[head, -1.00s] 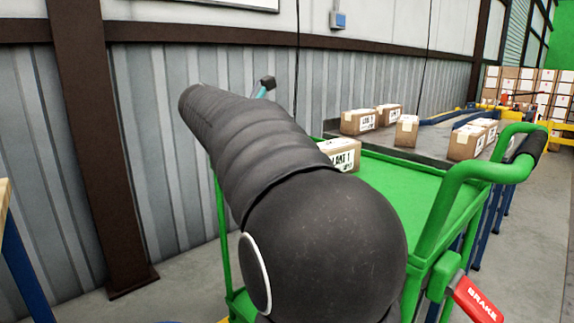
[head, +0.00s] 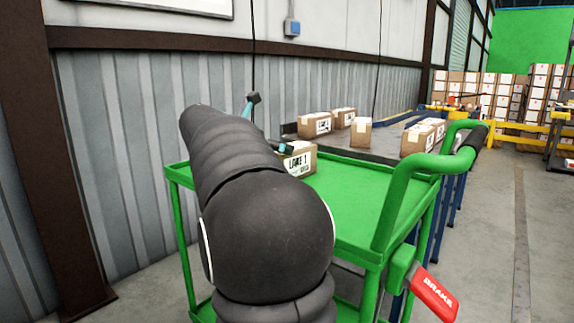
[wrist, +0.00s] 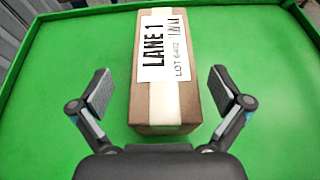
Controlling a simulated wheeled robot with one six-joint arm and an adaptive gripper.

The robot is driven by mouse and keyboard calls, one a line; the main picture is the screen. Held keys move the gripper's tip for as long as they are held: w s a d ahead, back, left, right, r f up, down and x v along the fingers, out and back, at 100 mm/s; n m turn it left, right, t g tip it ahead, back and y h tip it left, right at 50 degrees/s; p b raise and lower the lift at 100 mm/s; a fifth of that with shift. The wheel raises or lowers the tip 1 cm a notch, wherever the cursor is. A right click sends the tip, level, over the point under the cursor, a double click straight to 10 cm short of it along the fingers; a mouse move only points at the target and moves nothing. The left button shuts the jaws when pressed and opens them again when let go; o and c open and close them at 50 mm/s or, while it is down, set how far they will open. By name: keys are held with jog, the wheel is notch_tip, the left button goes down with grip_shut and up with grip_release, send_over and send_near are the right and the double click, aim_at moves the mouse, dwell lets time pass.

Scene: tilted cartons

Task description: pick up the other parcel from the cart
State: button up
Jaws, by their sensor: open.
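A brown parcel (wrist: 166,100) with pale tape and a white "LANE 1" label lies on the green cart top (wrist: 60,110) in the wrist view. In the head view the same parcel (head: 300,160) sits at the far left part of the cart (head: 345,205), partly hidden by my arm. My gripper (wrist: 160,92) is open, with one finger on each side of the parcel's near end and a gap on both sides. In the head view my arm hides most of the gripper; only bits of it show beside the parcel.
Several cartons, one of them here (head: 361,132), stand on a conveyor (head: 385,155) behind the cart. The cart's green handle (head: 400,200) rises at the right, with a red brake lever (head: 434,292) below. A grey wall (head: 110,150) runs along the left. Floor at right is clear.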

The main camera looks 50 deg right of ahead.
jog(key=x, duration=0.4)
jog(key=shift+s+r, duration=0.15)
jog(key=shift+s, duration=0.1)
jog(key=c, duration=1.5)
jog(key=shift+r, duration=0.1)
